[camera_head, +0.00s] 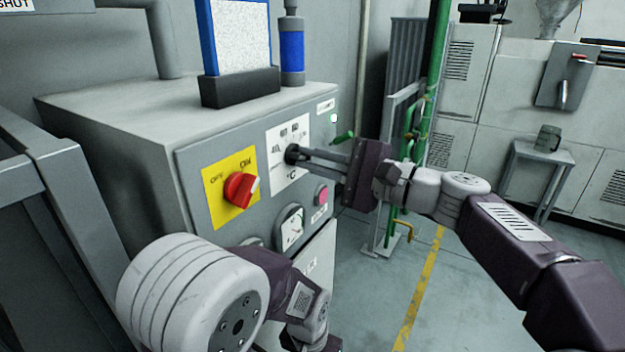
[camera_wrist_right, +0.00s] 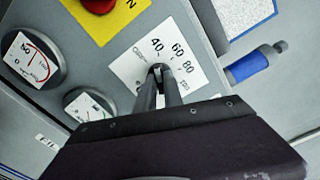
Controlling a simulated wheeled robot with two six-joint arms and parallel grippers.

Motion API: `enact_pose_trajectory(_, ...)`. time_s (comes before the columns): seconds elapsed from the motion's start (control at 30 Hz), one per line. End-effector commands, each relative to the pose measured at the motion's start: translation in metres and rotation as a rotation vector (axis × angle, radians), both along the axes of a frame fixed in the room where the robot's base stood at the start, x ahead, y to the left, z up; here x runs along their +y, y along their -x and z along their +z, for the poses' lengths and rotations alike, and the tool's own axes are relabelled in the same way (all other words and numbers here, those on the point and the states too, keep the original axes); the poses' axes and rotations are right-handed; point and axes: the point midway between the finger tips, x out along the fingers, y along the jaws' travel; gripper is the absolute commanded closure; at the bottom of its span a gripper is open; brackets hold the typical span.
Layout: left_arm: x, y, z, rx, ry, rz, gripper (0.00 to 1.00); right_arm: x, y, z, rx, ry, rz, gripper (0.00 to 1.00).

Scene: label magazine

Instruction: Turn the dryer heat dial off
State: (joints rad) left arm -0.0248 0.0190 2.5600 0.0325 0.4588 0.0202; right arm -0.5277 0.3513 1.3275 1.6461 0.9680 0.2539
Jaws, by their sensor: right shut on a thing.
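The heat dial (camera_head: 291,154) is a small black knob on a white plate marked with numbers and °C, on the front of the grey control cabinet. In the right wrist view the dial (camera_wrist_right: 157,70) sits among the marks 40, 60 and 80, with smaller lettering at both ends of the scale. My right gripper (camera_head: 297,157) reaches in from the right and is shut on the dial. The fingers cover most of the knob, so I cannot tell where it points. My left arm crosses the lower front; its gripper is out of view.
A red rotary switch (camera_head: 240,189) on a yellow plate is left of the dial. A pink-red button (camera_head: 321,195) and a gauge (camera_head: 291,228) are below. A blue-framed panel (camera_head: 240,38) and a blue cylinder (camera_head: 292,52) stand on top. Green pipes (camera_head: 408,150) rise behind my right wrist.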

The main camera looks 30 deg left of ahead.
Motion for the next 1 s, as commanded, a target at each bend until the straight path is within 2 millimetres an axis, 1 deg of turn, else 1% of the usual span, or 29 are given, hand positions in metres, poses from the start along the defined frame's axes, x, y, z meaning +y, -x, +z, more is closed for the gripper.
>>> enact_pose_trajectory(0.03,0.0,0.0,-0.013,0.0,0.0,0.0,0.64,0.0,0.0,-0.007,-0.047,0.002,0.001,1.0)
enact_pose_trajectory(0.1,0.0,0.0,-0.021,0.0,0.0,0.0,0.64,0.0,0.0,-0.006,-0.111,0.007,0.001,1.0)
enact_pose_trajectory(0.4,0.0,0.0,-0.046,0.0,0.0,0.0,0.64,0.0,0.0,-0.005,-0.355,0.028,0.001,1.0)
enact_pose_trajectory(0.7,0.0,0.0,-0.059,0.0,0.0,0.0,0.64,0.0,0.0,-0.004,-0.509,0.042,0.002,1.0)
enact_pose_trajectory(1.0,0.0,0.0,-0.063,0.0,0.0,0.0,0.64,0.0,0.0,-0.002,-0.569,0.046,0.002,1.0)
